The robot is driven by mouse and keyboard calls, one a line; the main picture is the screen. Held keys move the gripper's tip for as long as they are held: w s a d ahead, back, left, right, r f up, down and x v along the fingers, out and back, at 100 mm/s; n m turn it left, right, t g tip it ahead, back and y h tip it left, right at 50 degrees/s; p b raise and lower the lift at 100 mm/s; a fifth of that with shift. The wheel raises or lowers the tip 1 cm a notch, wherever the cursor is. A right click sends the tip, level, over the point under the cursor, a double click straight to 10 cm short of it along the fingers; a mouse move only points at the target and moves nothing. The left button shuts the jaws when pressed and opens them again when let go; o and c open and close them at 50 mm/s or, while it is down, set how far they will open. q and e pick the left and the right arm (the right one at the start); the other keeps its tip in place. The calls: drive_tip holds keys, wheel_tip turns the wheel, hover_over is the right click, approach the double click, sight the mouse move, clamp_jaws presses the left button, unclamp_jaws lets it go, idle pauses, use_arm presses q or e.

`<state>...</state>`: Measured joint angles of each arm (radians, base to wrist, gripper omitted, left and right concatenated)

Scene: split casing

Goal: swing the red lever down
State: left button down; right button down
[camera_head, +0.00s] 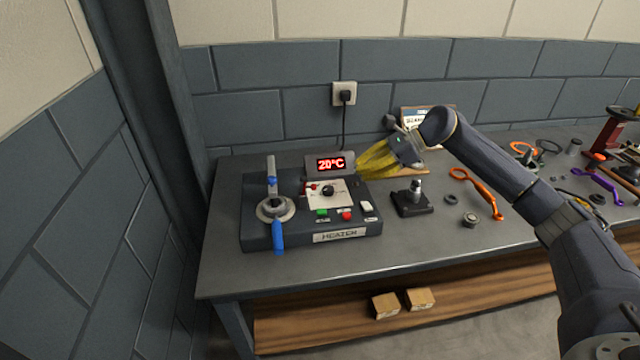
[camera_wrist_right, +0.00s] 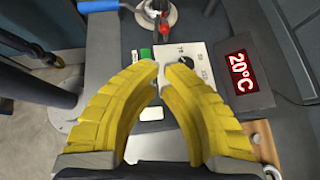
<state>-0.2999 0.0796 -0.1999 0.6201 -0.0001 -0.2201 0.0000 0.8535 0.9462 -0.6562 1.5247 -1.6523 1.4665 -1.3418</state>
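A small red lever (camera_head: 312,187) sits on the heater's top, left of the white dial panel. It shows in the right wrist view (camera_wrist_right: 163,26) beside the round metal fitting, beyond the fingertips. My right gripper (camera_head: 364,172) has yellow fingers and hangs at the heater's right rear, beside the display. In the right wrist view its curved fingers converge until their tips (camera_wrist_right: 161,66) nearly meet, with nothing held between them. The gripper is apart from the red lever. My left gripper is not in view.
The heater (camera_head: 340,236) carries a blue-handled lever (camera_head: 277,236), a 20°C display (camera_head: 331,163), a black knob, and green, red and white buttons. Right of it stand a black block with a post (camera_head: 412,200), orange tool (camera_head: 480,190) and small rings. The bench front is clear.

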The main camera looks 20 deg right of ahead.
sight(315, 186)
drive_tip(key=x, duration=0.9)
drive_tip(key=shift+a, duration=0.1)
drive_tip(key=a, duration=0.1)
drive_tip(key=w+a, duration=0.1)
drive_tip(key=shift+a, duration=0.4)
drive_tip(key=shift+w+a, duration=0.25)
drive_tip(key=shift+a, duration=0.5)
drive_tip(key=shift+d+r, duration=0.1)
drive_tip(key=shift+r, duration=0.05)
